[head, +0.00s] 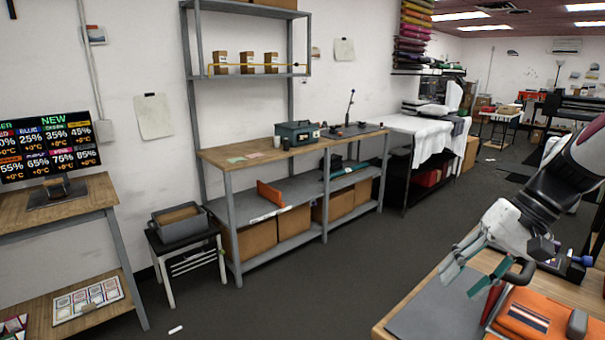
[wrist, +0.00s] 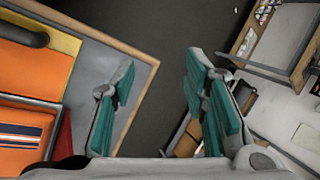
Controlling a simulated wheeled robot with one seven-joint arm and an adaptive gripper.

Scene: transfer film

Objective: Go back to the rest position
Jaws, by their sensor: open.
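My gripper (head: 474,272) is at the right of the head view, at the end of my arm, above a wooden table with a grey mat. Its teal-padded fingers are apart with nothing between them. In the wrist view, the open gripper (wrist: 165,98) shows the dark floor and the table's edge between its fingers. My gripper appears apart from the case.
The wooden table (head: 388,322) carries a grey mat (head: 440,312). A long workbench (head: 262,153) with a dark green toolbox (head: 297,132) stands along the wall. A screen (head: 50,146) stands on a desk at left. A stool (head: 190,262) holds a grey bin. The floor between is mostly clear.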

